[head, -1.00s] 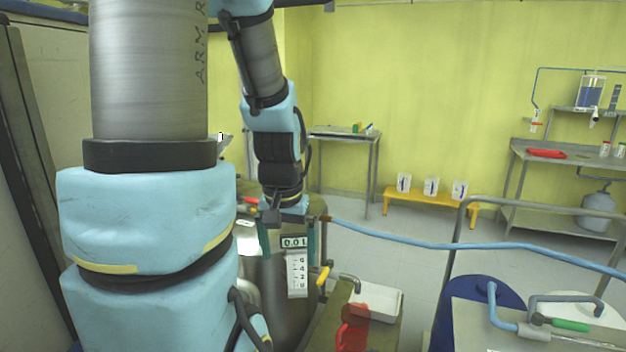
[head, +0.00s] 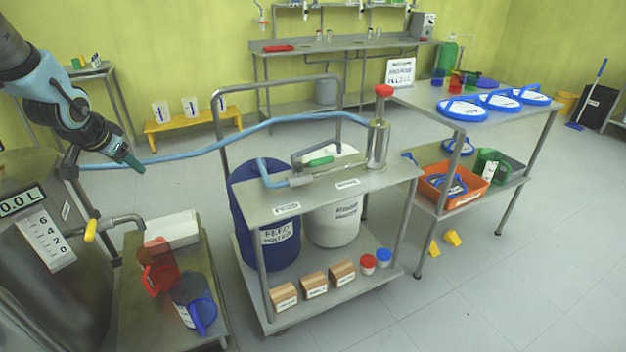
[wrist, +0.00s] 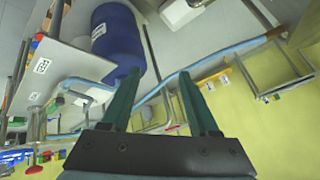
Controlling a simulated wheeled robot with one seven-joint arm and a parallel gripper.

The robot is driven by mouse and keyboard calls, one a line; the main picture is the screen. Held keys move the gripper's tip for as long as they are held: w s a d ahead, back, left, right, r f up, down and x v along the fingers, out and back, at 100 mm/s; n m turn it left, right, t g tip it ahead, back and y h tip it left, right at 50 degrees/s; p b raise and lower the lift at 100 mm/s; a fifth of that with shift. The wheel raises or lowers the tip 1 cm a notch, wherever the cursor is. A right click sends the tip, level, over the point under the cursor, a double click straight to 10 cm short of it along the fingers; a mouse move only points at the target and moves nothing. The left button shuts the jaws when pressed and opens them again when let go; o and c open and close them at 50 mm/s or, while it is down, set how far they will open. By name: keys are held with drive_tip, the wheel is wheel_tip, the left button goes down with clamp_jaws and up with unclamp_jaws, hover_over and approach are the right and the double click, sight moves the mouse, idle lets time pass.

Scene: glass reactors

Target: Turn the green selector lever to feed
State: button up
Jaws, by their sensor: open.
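The green selector lever (head: 321,161) sits on the pipe fitting on top of the metal cart, between the two label plates. My gripper (head: 138,165) is at the upper left, well to the left of the lever and near the blue hose. In the wrist view my gripper (wrist: 158,95) has its two green fingers spread apart with nothing between them.
The blue hose (head: 240,128) runs across to the steel pump cylinder (head: 378,145). The cart's upright rail (head: 217,125) stands at its left end. Red and blue jugs (head: 160,268) stand on a bench at the lower left. Open floor lies behind the cart.

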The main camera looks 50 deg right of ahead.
drive_tip(key=d+f+m+g+h+b, duration=0.1)
drive_tip(key=d+f+m+h+b, duration=0.2)
drive_tip(key=d, duration=0.6)
drive_tip(key=d+f+m+h+b, duration=0.1)
drive_tip(key=d+f+m+h, duration=0.15)
drive_tip(key=d+f, duration=0.45)
drive_tip(key=m+g+h+b, duration=0.5)
drive_tip(key=m+g+b, duration=0.1)
drive_tip(key=m, duration=0.4)
approach(309, 164)
drive_tip(key=d, duration=0.2)
drive_tip(key=p+x, duration=0.1)
drive_tip(key=x, duration=1)
drive_tip(key=shift+s+a+f+p, duration=0.15)
drive_tip(key=shift+f+p, duration=0.05)
drive_tip(key=shift+p, duration=0.2)
clamp_jaws()
